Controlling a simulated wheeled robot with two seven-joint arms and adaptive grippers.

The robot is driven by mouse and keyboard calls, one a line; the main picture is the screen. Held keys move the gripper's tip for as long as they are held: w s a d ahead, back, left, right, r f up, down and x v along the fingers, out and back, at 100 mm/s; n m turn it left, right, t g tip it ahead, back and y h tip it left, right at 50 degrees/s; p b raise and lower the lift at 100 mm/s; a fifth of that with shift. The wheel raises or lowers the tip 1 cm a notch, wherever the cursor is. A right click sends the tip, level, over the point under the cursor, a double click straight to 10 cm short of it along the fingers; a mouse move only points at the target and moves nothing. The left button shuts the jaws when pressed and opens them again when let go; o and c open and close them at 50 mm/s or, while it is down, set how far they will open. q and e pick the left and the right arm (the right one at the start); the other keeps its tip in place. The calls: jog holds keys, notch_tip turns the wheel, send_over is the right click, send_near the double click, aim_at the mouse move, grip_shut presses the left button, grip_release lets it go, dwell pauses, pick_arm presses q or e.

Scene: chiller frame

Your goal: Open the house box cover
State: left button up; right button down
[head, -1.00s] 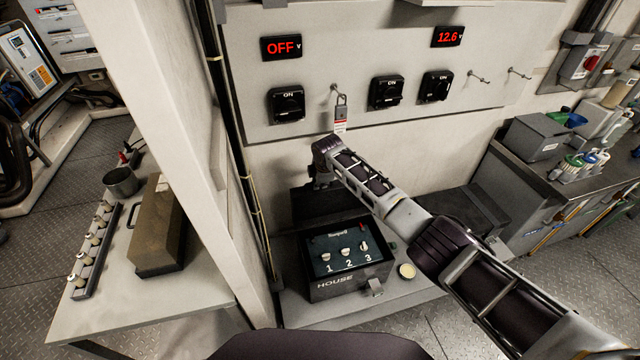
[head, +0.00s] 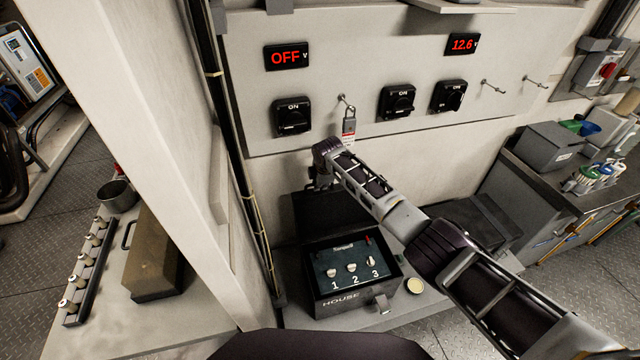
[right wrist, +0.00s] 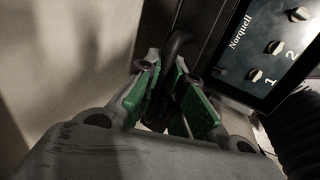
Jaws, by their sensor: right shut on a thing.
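The house box (head: 350,293) stands on the low bench, with its numbered switch panel (head: 353,265) exposed. Its dark cover (head: 322,216) stands raised behind the panel; my right arm hides part of it in the head view. The panel also shows in the right wrist view (right wrist: 262,50). My right gripper (right wrist: 163,90) has green finger pads closed around a dark curved handle (right wrist: 176,48). In the head view my right wrist is at the cover's top, and the fingers are hard to make out. My left gripper is not in view.
A padlock with a tag (head: 349,126) hangs on the wall panel above my right wrist. A dark post (head: 240,175) stands left of the box. A round yellowish lid (head: 414,286) lies right of it. A second dark box (head: 465,232) is partly behind my arm.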

jog(key=shift+r, duration=0.1)
jog(key=c, duration=1.5)
grip_release()
jog(key=shift+r, duration=0.1)
jog(key=shift+v, duration=1.4)
jog(key=shift+s+d, duration=0.65)
jog(key=shift+s, duration=1.25)
jog(key=shift+s+d, duration=0.6)
jog(key=shift+s, duration=1.35)
jog(key=shift+s+d, duration=0.65)
jog(key=shift+s, duration=1.25)
